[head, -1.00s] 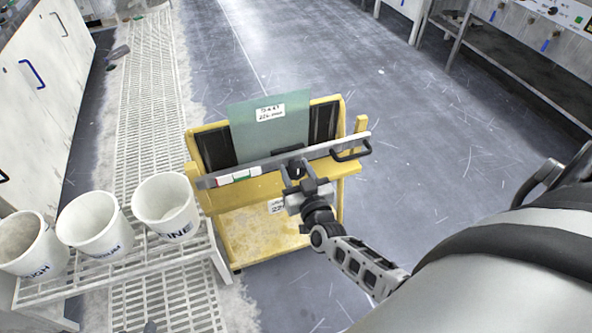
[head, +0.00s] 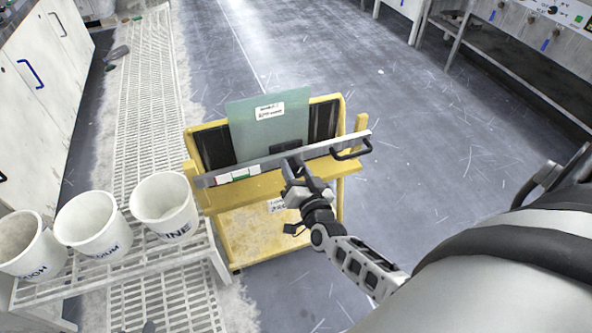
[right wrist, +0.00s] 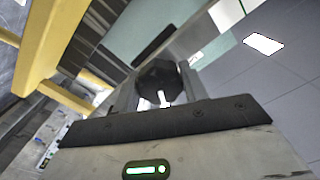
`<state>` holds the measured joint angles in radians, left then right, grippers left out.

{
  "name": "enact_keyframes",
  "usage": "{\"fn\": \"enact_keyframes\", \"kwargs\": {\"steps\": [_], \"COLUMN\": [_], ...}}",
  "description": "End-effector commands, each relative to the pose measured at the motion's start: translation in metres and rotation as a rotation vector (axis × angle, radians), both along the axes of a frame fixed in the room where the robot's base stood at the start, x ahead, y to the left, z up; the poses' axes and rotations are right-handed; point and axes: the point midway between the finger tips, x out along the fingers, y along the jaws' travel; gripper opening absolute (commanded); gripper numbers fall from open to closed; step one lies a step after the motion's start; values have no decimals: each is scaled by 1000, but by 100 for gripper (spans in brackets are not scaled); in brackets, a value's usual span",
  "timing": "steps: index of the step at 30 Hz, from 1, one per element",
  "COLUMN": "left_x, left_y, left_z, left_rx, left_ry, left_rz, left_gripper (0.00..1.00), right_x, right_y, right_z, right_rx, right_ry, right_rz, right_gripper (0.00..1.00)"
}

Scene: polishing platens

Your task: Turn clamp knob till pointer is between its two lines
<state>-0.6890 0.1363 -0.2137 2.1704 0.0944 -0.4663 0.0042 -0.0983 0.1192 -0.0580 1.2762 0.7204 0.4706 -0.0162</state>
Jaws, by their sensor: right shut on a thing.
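The dark clamp knob (right wrist: 158,80) sits between the two fingers of my right gripper (right wrist: 157,92) in the right wrist view; a small white mark shows on its lower side. In the head view my right gripper (head: 292,172) is shut on the knob at the front of the grey clamp bar (head: 321,151). The gripper hides most of the knob there. A strip with white, red and green parts (head: 238,175) is on the bar's left part. The pointer and its two lines are too small to make out. My left gripper is not in view.
The bar crosses a green-grey plate (head: 285,128) on a yellow cart (head: 258,228). A black handle (head: 352,152) sticks out at the bar's right end. White buckets (head: 165,205) stand on a rack at the left. The floor right of the cart is clear.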

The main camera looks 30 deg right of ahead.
Motion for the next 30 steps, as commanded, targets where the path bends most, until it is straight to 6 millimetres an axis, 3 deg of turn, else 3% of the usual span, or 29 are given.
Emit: {"fn": "enact_keyframes", "kwargs": {"steps": [12, 30], "left_x": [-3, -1], "left_y": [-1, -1], "left_z": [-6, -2], "left_rx": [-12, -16], "left_ry": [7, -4], "left_rz": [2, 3], "left_gripper": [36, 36], "right_x": [0, 0], "right_y": [0, 0], "right_z": [0, 0], "right_rx": [244, 301], "right_ry": [-59, -71], "right_rz": [0, 1], "right_gripper": [20, 20]}}
